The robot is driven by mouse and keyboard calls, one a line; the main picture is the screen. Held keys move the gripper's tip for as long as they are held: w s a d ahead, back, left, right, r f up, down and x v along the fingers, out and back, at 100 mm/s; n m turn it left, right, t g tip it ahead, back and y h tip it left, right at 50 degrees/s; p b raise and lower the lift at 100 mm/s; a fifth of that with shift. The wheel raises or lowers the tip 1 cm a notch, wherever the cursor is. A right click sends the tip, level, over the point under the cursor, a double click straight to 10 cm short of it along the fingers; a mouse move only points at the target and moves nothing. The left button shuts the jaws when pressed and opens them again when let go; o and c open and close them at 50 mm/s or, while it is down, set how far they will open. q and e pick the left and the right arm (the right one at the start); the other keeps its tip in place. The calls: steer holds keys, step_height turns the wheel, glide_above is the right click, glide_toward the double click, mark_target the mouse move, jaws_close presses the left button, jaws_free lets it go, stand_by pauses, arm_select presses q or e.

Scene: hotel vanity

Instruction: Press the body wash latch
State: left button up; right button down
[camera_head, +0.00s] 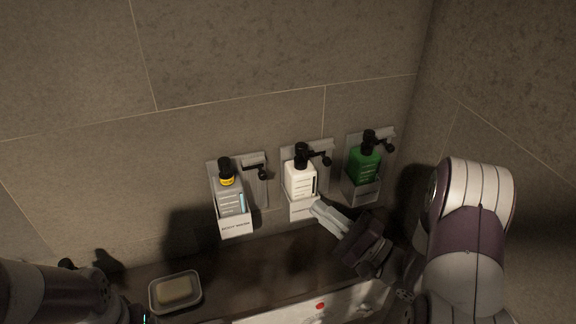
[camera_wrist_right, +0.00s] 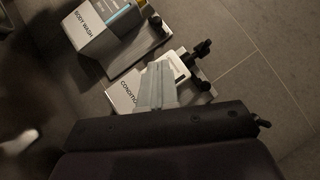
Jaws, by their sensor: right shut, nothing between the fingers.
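The body wash bottle (camera_head: 228,190) is grey with a yellow collar and black cap. It stands in a wall holder (camera_head: 236,229) labelled "BODY WASH", which also shows in the right wrist view (camera_wrist_right: 82,34). The black latch (camera_head: 257,171) is at the right of this holder, beside the bottle. My right gripper (camera_head: 316,208) is shut and empty, its tips in front of the conditioner holder, right of and apart from the body wash. Its pale fingers show in the right wrist view (camera_wrist_right: 158,84). My left arm shows at bottom left, but its fingers do not show.
A white conditioner bottle (camera_head: 300,180) stands in the middle holder, and a green bottle (camera_head: 364,164) in the right one. Their black latches reach over beside the bottle tops. A soap dish (camera_head: 153,296) sits on the dark counter (camera_head: 225,268). A side wall closes the right.

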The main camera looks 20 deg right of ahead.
steer(key=s+a, duration=0.2)
steer(key=p, duration=0.2)
glide_toward(266, 178)
steer(key=w, duration=0.2)
arm_select(q)
steer(key=r, duration=0.1)
steer(key=s+r+p, duration=0.1)
steer(key=r+p, duration=0.1)
steer(key=r, duration=0.1)
steer(key=shift+s+a, duration=0.15)
steer(key=shift+a, duration=0.1)
arm_select(e)
steer(key=x, duration=0.5)
steer(key=shift+w+r, duration=0.1)
steer(key=shift+w, duration=0.1)
arm_select(q)
steer(key=shift+r, duration=0.1)
arm_select(e)
steer(key=shift+s+a, duration=0.1)
steer(key=shift+a+r, duration=0.1)
steer(key=shift+a, duration=0.35)
arm_select(q)
steer(key=shift+s+a+r, duration=0.15)
steer(key=shift+a+r, duration=0.15)
steer(key=shift+a, duration=0.2)
arm_select(e)
steer(key=shift+s+a, duration=0.1)
steer(key=shift+a, duration=0.45)
